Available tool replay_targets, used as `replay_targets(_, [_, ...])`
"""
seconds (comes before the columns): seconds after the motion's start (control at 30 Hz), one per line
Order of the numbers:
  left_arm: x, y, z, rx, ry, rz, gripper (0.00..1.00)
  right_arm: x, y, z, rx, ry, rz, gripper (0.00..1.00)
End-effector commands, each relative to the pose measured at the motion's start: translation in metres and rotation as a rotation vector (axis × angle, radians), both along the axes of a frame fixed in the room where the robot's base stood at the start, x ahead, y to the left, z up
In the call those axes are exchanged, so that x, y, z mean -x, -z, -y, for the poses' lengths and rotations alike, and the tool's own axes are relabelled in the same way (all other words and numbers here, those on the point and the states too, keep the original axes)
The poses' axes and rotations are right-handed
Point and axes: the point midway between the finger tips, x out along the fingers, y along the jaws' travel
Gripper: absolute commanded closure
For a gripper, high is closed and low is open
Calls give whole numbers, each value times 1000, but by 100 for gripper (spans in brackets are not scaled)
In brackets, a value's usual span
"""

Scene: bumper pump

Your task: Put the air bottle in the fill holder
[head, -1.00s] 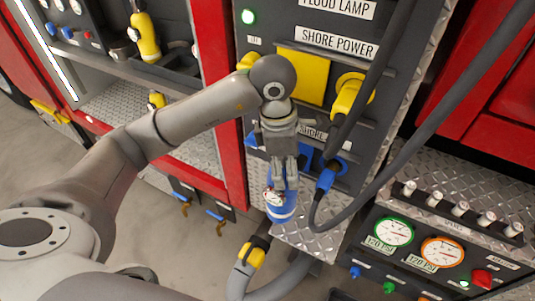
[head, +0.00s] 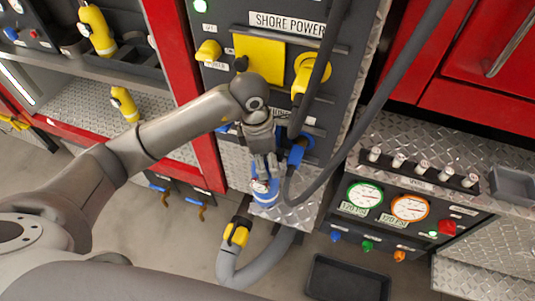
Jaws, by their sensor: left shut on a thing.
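My left gripper (head: 264,172) reaches down in front of the dark control panel, shut on a blue rounded thing with a small pale dial (head: 264,193). The fingers hide its upper part, and I cannot tell whether it touches the diamond plate behind it. Two yellow bottles are in view: one stands in the upper left compartment (head: 97,31), and a smaller-looking one shows on the shelf below it (head: 124,104). I cannot tell which thing is the fill holder. My right gripper is not in view.
Thick dark cables (head: 385,75) hang in front of the panel, close to my gripper's right. A grey hose with a yellow collar (head: 238,234) curves below. A gauge panel (head: 385,222) stands at right. A black tray (head: 346,280) lies on the floor.

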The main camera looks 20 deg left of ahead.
Motion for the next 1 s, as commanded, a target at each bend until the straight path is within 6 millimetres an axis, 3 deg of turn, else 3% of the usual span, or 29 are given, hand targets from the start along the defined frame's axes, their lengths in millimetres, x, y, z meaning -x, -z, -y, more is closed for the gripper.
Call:
replay_targets(0.17, [-1, 0, 1, 3, 0, 6, 100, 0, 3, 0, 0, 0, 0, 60])
replay_targets(0.2, [0, 1, 0, 0, 0, 0, 39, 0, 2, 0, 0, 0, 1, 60])
replay_targets(0.23, [0, 1, 0, 0, 0, 0, 35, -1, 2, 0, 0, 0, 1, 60])
replay_targets(0.67, [-1, -5, -1, 0, -1, 3, 35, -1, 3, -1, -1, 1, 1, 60])
replay_targets(1.0, [2, -60, -9, 1, -2, 4, 35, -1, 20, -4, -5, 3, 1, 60])
